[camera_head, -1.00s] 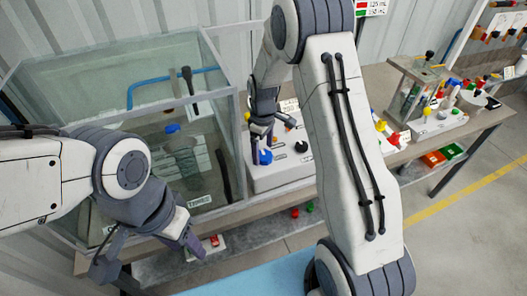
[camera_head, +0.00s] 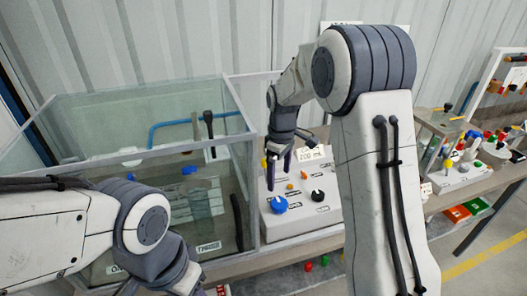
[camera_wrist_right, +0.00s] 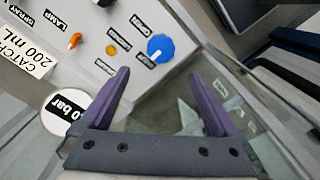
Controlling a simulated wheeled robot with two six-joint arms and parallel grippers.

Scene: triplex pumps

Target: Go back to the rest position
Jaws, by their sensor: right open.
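My right gripper (camera_head: 277,170) is above the left side of the white control panel (camera_head: 330,212) in the head view. In the right wrist view the right gripper (camera_wrist_right: 163,98) is open, with its purple fingers wide apart and nothing between them. The panel's blue knob (camera_head: 279,205) lies just below the gripper and shows beyond the fingertips in the wrist view (camera_wrist_right: 160,48). My left arm comes in at the lower left in front of the glass tank. The left gripper's fingers are cut off by the bottom edge of the head view.
A glass tank (camera_head: 246,150) with a blue pipe stands left of the panel. The panel also carries a black knob (camera_head: 318,195) and an orange knob (camera_wrist_right: 75,41). More fittings and red and green trays (camera_head: 457,213) are at the right. A corrugated wall stands behind.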

